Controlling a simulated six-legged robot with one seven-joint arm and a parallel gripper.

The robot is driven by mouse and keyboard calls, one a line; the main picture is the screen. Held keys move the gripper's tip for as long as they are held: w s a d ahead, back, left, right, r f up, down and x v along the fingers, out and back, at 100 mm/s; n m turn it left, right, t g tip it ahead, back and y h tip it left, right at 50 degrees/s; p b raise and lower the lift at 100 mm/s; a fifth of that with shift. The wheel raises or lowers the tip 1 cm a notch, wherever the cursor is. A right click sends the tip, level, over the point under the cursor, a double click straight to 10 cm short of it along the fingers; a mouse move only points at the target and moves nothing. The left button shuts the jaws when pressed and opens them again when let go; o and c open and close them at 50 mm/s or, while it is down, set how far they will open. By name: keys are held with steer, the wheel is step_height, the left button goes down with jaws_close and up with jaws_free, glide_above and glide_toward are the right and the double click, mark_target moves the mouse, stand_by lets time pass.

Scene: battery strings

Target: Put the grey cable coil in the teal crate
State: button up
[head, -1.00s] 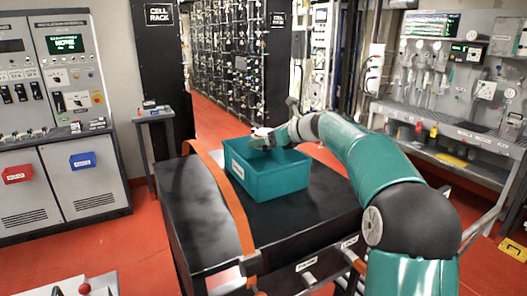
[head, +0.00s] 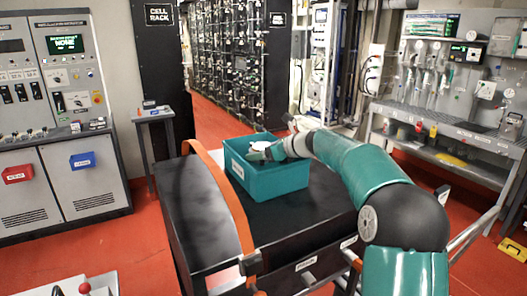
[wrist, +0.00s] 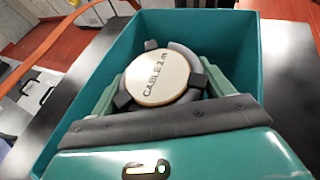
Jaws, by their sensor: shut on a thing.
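The teal crate (head: 265,180) stands on top of the black cabinet; its walls also frame the wrist view (wrist: 237,50). My gripper (head: 264,152) is at the crate's opening. In the wrist view my gripper (wrist: 160,82) is shut on the grey cable coil (wrist: 184,50), with its fingers on either side. The coil has a round cream label reading "CABLE 2 m" that faces my wrist camera. It is within the crate's outline in the wrist view. Whether it touches the crate floor cannot be seen. In the head view only a pale bit of it shows beside my fingers.
The black cabinet top (head: 285,220) has bare room in front of the crate. An orange strap (head: 232,205) arches over its left side. A small grey stand (head: 156,115) is behind left, and a workbench (head: 450,130) is at right.

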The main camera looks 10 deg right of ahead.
steer(key=shift+f, duration=0.45)
steer(key=o, duration=1.1)
steer(key=shift+d+f, duration=0.1)
steer(key=shift+r, duration=0.35)
steer(key=v, duration=0.8)
steer(key=r+v, duration=0.1)
steer(key=v, duration=0.3)
